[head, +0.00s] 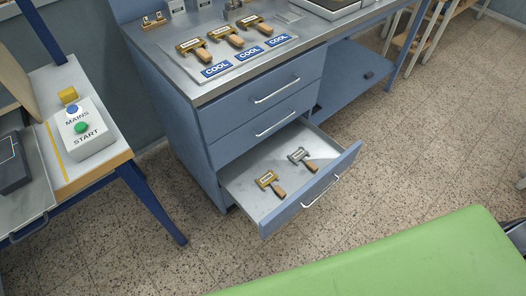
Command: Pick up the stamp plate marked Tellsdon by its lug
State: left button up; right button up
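Several stamp plates with wooden handles are in view; their markings are too small to read, so I cannot tell which is marked Tellsdon. In the open bottom drawer (245,200) lie a brass-coloured plate (266,179) and, to its right, a grey plate (299,155). Three brass-coloured plates lie in a row on the bench top: left (190,46), middle (222,32) and right (249,20). Each has a blue COOL label in front of its handle. Neither of my grippers is in view.
The blue cabinet's metal top (205,91) carries the row of plates. Its upper two drawers are shut. A table at left holds a control box (92,145) with MAINS and START buttons. A green surface (400,262) fills the lower right. Speckled floor (400,160) lies clear between.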

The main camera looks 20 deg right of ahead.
aim_at(300, 153)
jog(key=i+l+u, duration=0.15)
jog(key=l+u, duration=0.25)
jog(key=l, duration=0.25)
jog(key=l+u, duration=0.4)
jog(key=l, duration=0.3)
jog(key=l+u, duration=0.45)
jog(key=l, duration=0.25)
